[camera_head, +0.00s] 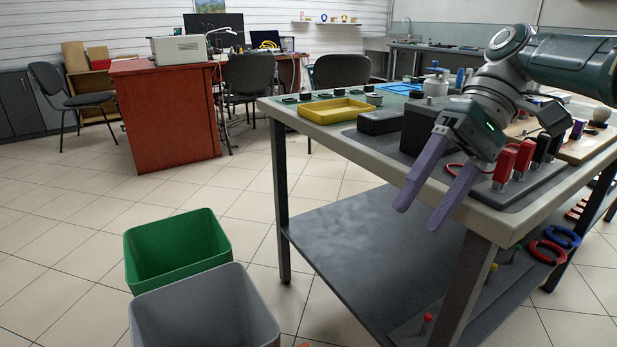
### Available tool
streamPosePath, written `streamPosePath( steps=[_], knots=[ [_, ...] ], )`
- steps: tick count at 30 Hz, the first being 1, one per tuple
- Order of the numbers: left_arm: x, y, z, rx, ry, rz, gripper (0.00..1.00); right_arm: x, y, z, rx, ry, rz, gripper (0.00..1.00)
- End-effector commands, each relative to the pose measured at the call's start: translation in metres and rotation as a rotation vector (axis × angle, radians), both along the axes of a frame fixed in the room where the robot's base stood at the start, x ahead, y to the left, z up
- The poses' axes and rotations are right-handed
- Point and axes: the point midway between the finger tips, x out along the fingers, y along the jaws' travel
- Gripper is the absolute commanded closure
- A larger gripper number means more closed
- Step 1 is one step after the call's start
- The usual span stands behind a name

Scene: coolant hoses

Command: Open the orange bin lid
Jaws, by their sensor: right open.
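No orange bin lid can be made out in the head view. Only a tiny orange sliver (303,345) shows at the bottom edge, too little to tell what it is. A green open bin (178,250) and a grey open bin (207,310) stand on the floor at the lower left, with no lids on them. My right gripper (420,218) comes in from the upper right. Its two purple fingers are apart and empty, pointing down in front of the workbench's near edge. My left gripper is not in view.
The workbench (335,143) fills the right side, holding a yellow tray (337,111), a black box and red and black hose connectors near my right gripper. Its lower shelf (360,245) is mostly bare. A red desk (165,115) and chairs stand behind; the tiled floor at left is free.

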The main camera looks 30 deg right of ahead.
Motion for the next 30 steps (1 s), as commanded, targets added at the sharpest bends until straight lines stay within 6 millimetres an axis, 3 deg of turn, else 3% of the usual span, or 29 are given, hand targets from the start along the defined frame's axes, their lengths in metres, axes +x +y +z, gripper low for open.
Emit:
streamPosePath(
  steps=[7,10,14,19,24,30],
  knots=[
    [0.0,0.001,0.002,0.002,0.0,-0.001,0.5,-0.001,0.0,0.001,-0.003,0.001,0.003,0.3],
    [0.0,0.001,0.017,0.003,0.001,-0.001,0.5,-0.007,0.006,0.002,-0.042,0.011,0.044,0.3],
    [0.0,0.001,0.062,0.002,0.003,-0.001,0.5,-0.029,0.026,0.001,-0.169,0.02,0.175,0.3],
    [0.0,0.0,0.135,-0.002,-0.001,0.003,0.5,-0.076,0.067,0.011,-0.351,-0.053,0.37,0.3],
    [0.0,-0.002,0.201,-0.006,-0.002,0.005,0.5,-0.122,0.108,0.056,-0.467,-0.203,0.444,0.3],
    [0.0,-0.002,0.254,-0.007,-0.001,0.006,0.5,-0.158,0.129,0.128,-0.559,-0.35,0.389,0.3]
  ],
)
